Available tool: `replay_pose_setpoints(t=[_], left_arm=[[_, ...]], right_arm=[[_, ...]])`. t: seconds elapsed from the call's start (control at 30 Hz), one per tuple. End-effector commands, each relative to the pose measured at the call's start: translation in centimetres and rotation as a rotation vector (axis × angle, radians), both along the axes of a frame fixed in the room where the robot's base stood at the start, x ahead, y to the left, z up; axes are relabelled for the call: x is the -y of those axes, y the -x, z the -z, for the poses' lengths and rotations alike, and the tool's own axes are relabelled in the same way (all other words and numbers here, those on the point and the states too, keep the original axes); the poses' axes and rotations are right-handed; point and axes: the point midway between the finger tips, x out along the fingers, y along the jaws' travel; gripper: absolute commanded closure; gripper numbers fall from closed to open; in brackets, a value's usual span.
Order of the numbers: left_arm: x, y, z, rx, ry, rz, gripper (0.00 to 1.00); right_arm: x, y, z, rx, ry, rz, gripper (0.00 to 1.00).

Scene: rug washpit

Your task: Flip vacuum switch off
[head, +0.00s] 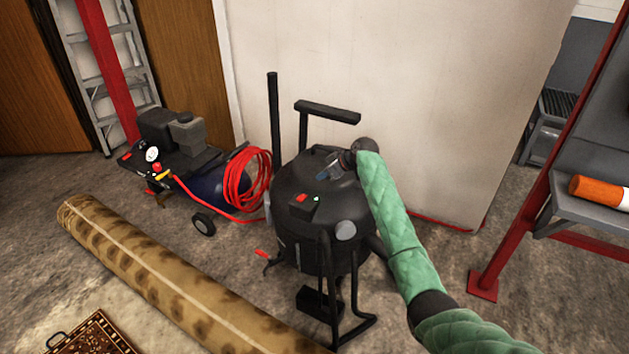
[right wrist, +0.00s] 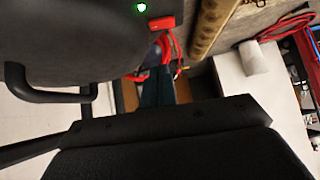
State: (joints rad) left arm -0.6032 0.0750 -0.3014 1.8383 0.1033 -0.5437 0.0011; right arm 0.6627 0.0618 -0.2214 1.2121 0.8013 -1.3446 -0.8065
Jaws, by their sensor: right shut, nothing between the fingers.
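The vacuum (head: 325,225) is a black drum on a wheeled frame with an upright handle. On its top a small box carries a red switch (head: 301,198) and a lit green light (head: 316,199). My right gripper (head: 325,170), on the green-sleeved arm, is over the vacuum's lid, behind and a little right of the switch and apart from it. It is shut with nothing in it. In the right wrist view the red switch (right wrist: 161,23) and green light (right wrist: 141,7) show at the top, beyond the fingertips. My left gripper is not in view.
A compressor (head: 185,165) with a coiled red hose (head: 247,180) stands left of the vacuum. A rolled rug (head: 165,270) lies on the floor in front. A pale wall panel (head: 400,90) is close behind. A red-framed rack (head: 520,190) stands at right.

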Motion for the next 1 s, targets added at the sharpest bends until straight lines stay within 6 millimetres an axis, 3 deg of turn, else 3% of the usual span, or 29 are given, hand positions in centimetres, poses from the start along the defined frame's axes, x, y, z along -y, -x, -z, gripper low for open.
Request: replay_pose_setpoints(t=[0.2, 0.57, 0.83, 0.93, 1.0], left_arm=[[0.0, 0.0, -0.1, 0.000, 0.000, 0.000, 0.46], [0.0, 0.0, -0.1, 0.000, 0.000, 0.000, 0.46], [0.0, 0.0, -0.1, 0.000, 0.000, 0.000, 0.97], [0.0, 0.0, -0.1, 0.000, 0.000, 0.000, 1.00], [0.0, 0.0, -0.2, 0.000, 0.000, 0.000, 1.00]], right_arm=[[1.4, 0.6, -1.4, 0.001, 0.002, 0.000, 1.00], [1.6, 0.7, -1.7, -0.001, 0.001, 0.000, 1.00], [1.6, 0.2, -1.9, -0.032, -0.036, 0.078, 1.00], [2.0, -1.3, -2.7, -0.025, -0.079, 0.201, 1.00], [2.4, -2.7, -4.2, 0.014, -0.109, 0.306, 1.00]])
